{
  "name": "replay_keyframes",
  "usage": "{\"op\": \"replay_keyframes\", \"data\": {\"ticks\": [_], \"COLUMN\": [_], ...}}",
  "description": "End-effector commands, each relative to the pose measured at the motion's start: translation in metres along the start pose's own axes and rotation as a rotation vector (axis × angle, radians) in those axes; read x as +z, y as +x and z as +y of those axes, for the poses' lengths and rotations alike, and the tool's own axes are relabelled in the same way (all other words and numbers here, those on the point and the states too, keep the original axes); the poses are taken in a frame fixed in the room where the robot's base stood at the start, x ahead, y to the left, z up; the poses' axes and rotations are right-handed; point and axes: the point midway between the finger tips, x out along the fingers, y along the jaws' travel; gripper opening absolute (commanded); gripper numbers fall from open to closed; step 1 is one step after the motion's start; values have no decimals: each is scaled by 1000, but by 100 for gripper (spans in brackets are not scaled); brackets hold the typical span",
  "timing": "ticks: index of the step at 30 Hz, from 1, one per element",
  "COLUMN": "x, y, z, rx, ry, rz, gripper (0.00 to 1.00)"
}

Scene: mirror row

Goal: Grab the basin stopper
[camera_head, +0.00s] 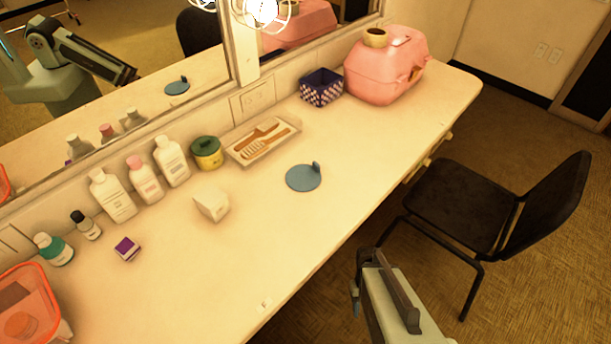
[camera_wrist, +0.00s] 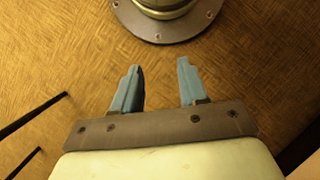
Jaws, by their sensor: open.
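The basin stopper is a flat blue-grey disc (camera_head: 303,178) with a small upright tab at its right edge. It lies on the counter (camera_head: 330,215) near the middle, in the head view. My gripper (camera_head: 357,285) is off the counter's front edge, to the lower right of the stopper and well apart from it. In the wrist view my gripper (camera_wrist: 158,88) is open, with two blue-grey fingers apart and nothing between them. The stopper is not in the wrist view, which shows the floor below.
A white block (camera_head: 211,204) and a tray with brush and comb (camera_head: 263,140) are left of the stopper. A pink case (camera_head: 385,70) and patterned box (camera_head: 321,88) stand behind. Bottles (camera_head: 113,195) line the mirror. A black chair (camera_head: 470,205) stands right. Counter in front of the stopper is clear.

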Motion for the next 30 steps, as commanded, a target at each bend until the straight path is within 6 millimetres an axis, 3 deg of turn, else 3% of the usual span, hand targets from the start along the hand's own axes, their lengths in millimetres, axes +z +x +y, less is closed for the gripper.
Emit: {"op": "replay_keyframes", "data": {"ticks": [3,12,23,30], "x": [-23,-59,-81,-89], "y": [-30,-105,-189,-256], "z": [20,72,130,162], "rx": [8,37,89,153], "ry": [0,3,6,-3], "rz": [39,120,207,290], "gripper": [43,43,43,43]}}
